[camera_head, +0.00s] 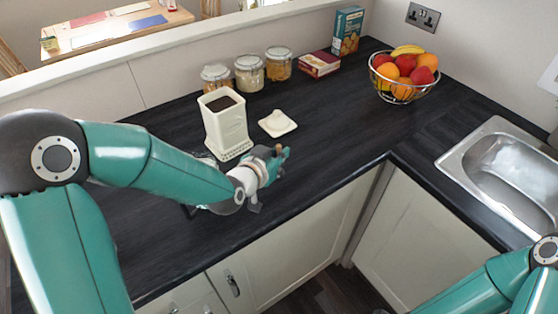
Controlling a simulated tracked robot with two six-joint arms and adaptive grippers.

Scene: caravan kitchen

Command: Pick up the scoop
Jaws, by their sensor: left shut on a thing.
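My left gripper (277,158) is low over the dark worktop, in front of the cream canister and its lid. It is shut on the scoop, of which only a small brownish bit (279,149) seems to show at the fingertips. The fingers hide the rest, so I cannot tell its tilt or whether it touches the worktop. The cream square canister (225,127) stands open behind my left wrist, with dark contents inside. Its cream lid (277,123) lies to its right on the worktop. My right arm enters at the bottom right; its gripper is out of view.
Several glass jars (249,74) stand along the back wall, beside a red box (319,64) and a teal box (347,31). A wire fruit bowl (403,79) is at the back right, and a metal sink (505,175) is at the right. The worktop's middle is clear.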

